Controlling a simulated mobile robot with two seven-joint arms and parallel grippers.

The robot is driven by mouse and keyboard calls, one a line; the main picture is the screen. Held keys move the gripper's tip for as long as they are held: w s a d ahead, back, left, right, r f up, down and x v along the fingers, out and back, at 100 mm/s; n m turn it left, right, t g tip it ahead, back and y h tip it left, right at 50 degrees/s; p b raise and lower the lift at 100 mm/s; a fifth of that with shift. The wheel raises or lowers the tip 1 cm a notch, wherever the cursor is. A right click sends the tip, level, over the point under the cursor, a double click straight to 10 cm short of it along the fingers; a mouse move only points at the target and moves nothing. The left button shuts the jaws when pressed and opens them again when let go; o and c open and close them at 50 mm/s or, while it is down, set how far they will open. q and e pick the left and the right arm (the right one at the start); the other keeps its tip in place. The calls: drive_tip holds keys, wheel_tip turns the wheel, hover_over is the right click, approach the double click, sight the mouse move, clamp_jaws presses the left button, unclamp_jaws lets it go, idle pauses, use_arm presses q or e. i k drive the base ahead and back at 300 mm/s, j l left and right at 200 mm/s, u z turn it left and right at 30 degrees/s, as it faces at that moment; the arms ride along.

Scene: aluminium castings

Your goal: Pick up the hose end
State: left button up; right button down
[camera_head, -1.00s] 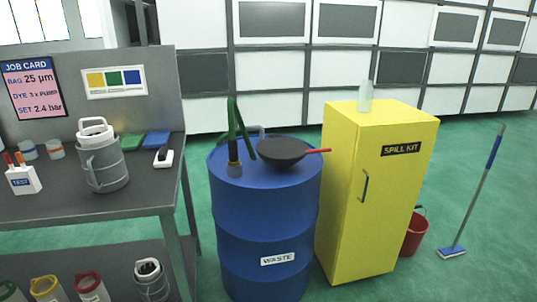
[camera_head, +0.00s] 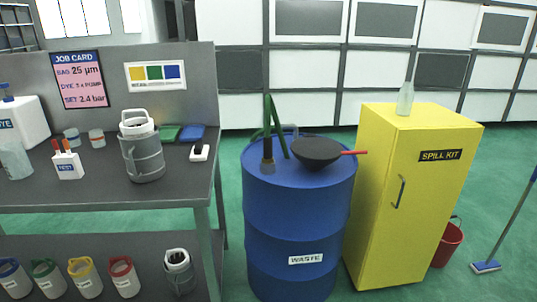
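A green hose (camera_head: 279,128) stands up in a bent loop on top of the blue waste drum (camera_head: 300,213). A black funnel or pan (camera_head: 317,152) with a red handle sits just right of the hose on the lid. Neither of my grippers shows in the head view.
A grey workbench (camera_head: 100,199) stands at the left with a grey canister (camera_head: 143,155), bottles and cups. A yellow spill kit cabinet (camera_head: 408,210) stands close right of the drum, with a clear bottle (camera_head: 405,98) on top. A red bucket (camera_head: 449,244) and mop (camera_head: 487,266) are beyond it.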

sight(267, 159)
drive_tip(key=i+l, duration=0.25)
drive_tip(key=l, duration=0.15)
drive_tip(key=i+l+u, duration=0.15)
drive_tip(key=i+l, duration=0.4)
drive_tip(key=l, duration=0.25)
